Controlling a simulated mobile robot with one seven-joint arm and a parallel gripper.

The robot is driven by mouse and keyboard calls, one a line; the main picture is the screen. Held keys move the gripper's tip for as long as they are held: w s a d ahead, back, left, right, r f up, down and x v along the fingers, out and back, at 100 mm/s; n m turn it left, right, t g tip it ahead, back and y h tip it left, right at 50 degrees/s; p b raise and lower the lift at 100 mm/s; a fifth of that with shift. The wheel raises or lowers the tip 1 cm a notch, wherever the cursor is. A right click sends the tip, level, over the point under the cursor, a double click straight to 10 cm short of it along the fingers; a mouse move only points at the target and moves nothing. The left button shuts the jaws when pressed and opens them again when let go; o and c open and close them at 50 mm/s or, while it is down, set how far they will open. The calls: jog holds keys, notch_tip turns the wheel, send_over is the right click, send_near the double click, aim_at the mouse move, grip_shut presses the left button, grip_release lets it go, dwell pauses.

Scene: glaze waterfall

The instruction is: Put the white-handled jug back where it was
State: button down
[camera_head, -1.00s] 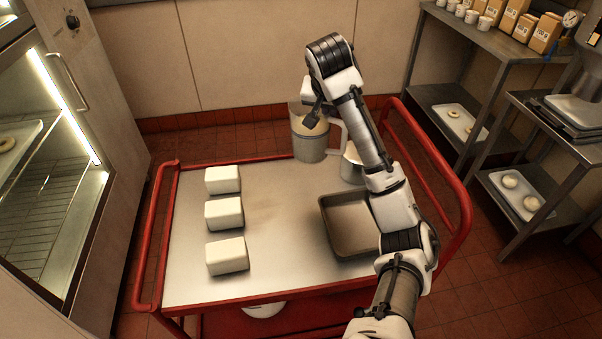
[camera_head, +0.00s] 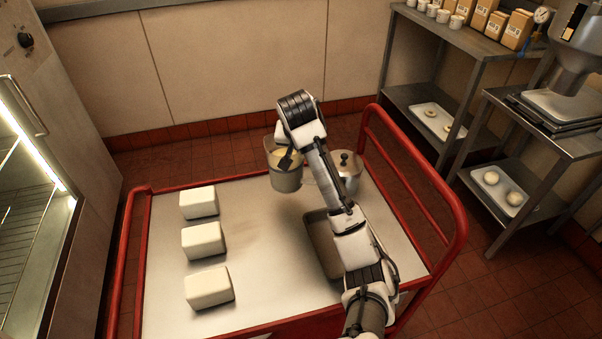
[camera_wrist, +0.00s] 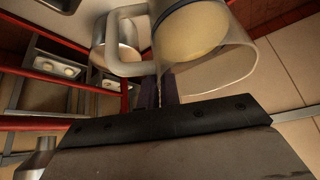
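The white-handled jug (camera_head: 287,182) is at the far edge of the cart top in the head view, roughly upright, with pale cream contents inside. I cannot tell whether its base touches the cart. In the wrist view the jug (camera_wrist: 230,75) fills the upper middle, its white handle (camera_wrist: 113,42) looping to the left. My gripper (camera_head: 286,163) is at the jug's near side, from above. In the wrist view its dark fingers (camera_wrist: 160,92) are close together at the jug, with a thin pale strip between them. The exact grip spot is partly hidden.
A lidded steel pot (camera_head: 347,172) stands right of the jug. A brown baking pan (camera_head: 322,245) lies under my arm. Three white blocks (camera_head: 203,240) line the left of the red-railed cart (camera_head: 255,240). The middle of the cart top is clear.

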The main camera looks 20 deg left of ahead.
aim_at(301, 170)
notch_tip(301, 170, down, 9)
jog(key=shift+r+p, duration=0.15)
jog(key=shift+p, duration=0.45)
jog(key=c, duration=1.6)
grip_release()
jog(key=shift+c, duration=0.2)
jog(key=shift+o, duration=0.2)
jog(key=v, duration=1.2)
